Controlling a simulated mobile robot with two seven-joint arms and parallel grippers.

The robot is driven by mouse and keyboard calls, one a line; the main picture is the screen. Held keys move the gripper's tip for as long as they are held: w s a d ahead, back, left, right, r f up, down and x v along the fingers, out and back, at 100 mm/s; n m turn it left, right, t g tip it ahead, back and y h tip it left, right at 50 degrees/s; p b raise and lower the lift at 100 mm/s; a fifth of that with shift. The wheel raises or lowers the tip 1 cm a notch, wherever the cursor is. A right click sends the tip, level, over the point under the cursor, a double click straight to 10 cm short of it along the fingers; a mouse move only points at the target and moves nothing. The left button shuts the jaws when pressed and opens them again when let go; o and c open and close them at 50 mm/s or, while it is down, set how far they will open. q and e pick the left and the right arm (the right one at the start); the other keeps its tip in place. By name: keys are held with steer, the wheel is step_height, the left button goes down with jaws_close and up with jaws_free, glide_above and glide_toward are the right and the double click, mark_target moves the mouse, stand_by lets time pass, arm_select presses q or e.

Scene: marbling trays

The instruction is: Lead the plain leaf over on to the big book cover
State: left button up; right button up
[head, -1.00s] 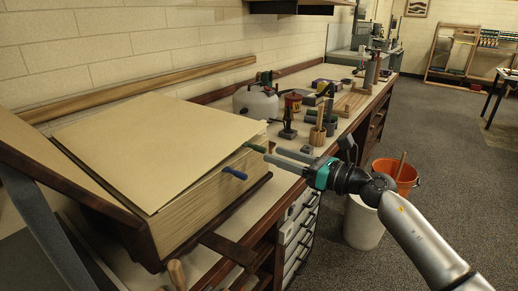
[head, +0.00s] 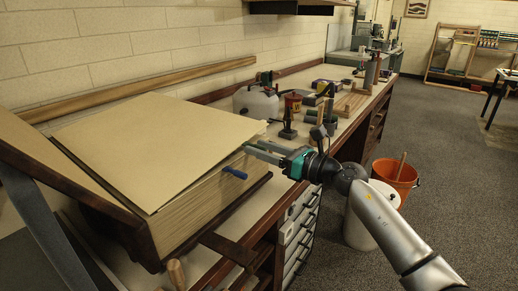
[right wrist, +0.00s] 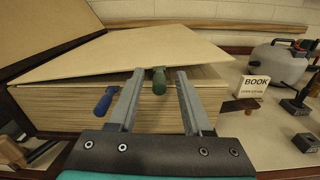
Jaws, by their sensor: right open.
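The big book lies open on the bench at left, with its cover (head: 55,150) tilted up on the left side. The plain tan leaf (head: 150,140) lies on top of the thick page block (head: 195,210); it also shows in the right wrist view (right wrist: 150,48). A blue tab (head: 235,173) sticks out of the block's near side. A green tab (right wrist: 159,82) sits under the leaf's edge. My right gripper (head: 250,150) is open at the book's right side, its fingers on either side of the green tab in the right wrist view. My left gripper is not seen.
Behind the gripper the bench holds a white jug (head: 255,102), a red tin (head: 292,103) and small tools. A card reading BOOK (right wrist: 251,86) stands right of the book. An orange bucket (head: 397,178) and a white bin stand on the floor.

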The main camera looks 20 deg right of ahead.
steer(key=shift+w+a, duration=0.3)
steer(key=shift+c, duration=0.2)
jaws_close()
stand_by(1.4)
